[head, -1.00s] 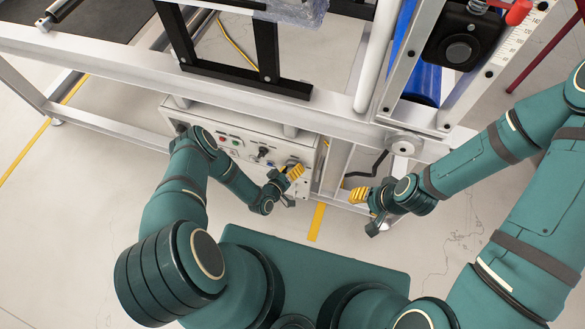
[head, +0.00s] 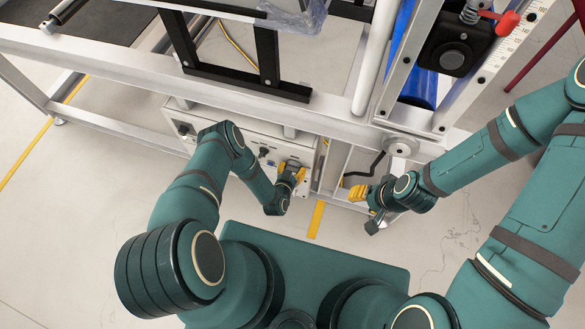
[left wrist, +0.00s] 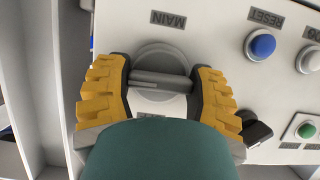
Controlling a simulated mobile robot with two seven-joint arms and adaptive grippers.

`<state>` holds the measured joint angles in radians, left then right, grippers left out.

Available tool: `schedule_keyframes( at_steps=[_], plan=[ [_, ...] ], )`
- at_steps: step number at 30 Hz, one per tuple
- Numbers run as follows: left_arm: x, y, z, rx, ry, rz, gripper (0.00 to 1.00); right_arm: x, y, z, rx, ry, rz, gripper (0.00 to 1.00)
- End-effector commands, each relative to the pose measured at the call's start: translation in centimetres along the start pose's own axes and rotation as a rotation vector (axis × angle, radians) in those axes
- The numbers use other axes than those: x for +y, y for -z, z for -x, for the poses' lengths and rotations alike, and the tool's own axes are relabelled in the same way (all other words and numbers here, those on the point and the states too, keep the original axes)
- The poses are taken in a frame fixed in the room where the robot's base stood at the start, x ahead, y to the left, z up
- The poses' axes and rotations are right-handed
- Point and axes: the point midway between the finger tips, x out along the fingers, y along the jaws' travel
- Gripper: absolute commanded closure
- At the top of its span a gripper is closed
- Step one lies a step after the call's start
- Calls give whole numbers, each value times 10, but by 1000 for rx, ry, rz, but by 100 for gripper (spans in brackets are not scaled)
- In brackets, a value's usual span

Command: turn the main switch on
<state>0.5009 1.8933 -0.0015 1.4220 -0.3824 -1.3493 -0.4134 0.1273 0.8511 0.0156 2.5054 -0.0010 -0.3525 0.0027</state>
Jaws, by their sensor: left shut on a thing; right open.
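The main switch (left wrist: 160,72) is a round grey dial with a raised bar handle, under a label reading MAIN in the left wrist view. The bar lies nearly across the picture. My left gripper (left wrist: 158,88) is shut on the switch, with one yellow finger pad at each end of the bar. In the head view my left gripper (head: 291,173) is at the right end of the control panel (head: 215,128) and hides the switch. My right gripper (head: 364,194) is open and empty, to the right of the panel and apart from it.
A blue button (left wrist: 262,45) under a RESET label, a white button (left wrist: 310,60) and a green button (left wrist: 305,131) sit on the panel beside the switch. A black knob (head: 263,152) is left of my left gripper. The frame's metal beam (head: 330,118) runs above the panel.

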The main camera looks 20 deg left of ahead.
Motion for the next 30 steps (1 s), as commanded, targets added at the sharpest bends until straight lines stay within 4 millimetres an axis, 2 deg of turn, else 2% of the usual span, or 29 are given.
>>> schedule_keyframes(
  at_steps=[19,20,21,22,30],
  plan=[
    [0,-3,1,-6,16,-43,77,0,0,1,-1,0,0,53],
    [0,-3,1,-6,16,-43,28,0,0,1,-1,0,0,53],
    [0,-3,1,-6,16,-43,14,0,0,1,-1,0,0,53],
    [0,-2,1,-5,16,-43,8,0,0,1,-1,0,0,53],
    [0,-1,1,-2,17,-42,8,0,0,1,-1,0,0,53]
  ],
)
